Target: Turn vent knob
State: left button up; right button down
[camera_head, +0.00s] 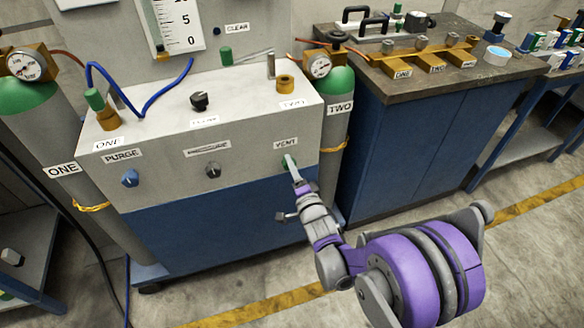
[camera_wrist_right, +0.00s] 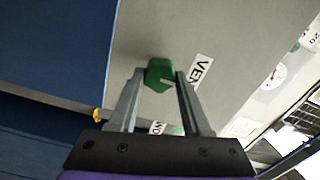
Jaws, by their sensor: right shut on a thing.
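The vent knob is a small green knob (camera_wrist_right: 160,72) on the front of the grey panel box (camera_head: 240,148), beside the VENT label (camera_head: 285,144). In the head view it is mostly hidden behind my right gripper (camera_head: 290,163), with a bit of green showing. In the right wrist view the two fingers of my right gripper (camera_wrist_right: 158,80) stand on either side of the knob and are shut on it. The label also shows in the wrist view (camera_wrist_right: 202,73), right of the knob. My left gripper is in neither view.
A blue PURGE knob (camera_head: 130,178) and a dark PRESSURE knob (camera_head: 212,170) sit left on the same panel. Gas cylinders ONE (camera_head: 62,150) and TWO (camera_head: 338,125) flank the box. A blue cabinet (camera_head: 430,130) stands to the right. Open floor lies in front.

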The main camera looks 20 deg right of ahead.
jog(key=shift+c, duration=1.8)
grip_release()
jog(key=s, duration=1.1)
jog(key=shift+d+p, duration=0.2)
jog(key=shift+p, duration=0.2)
jog(key=shift+w, duration=0.1)
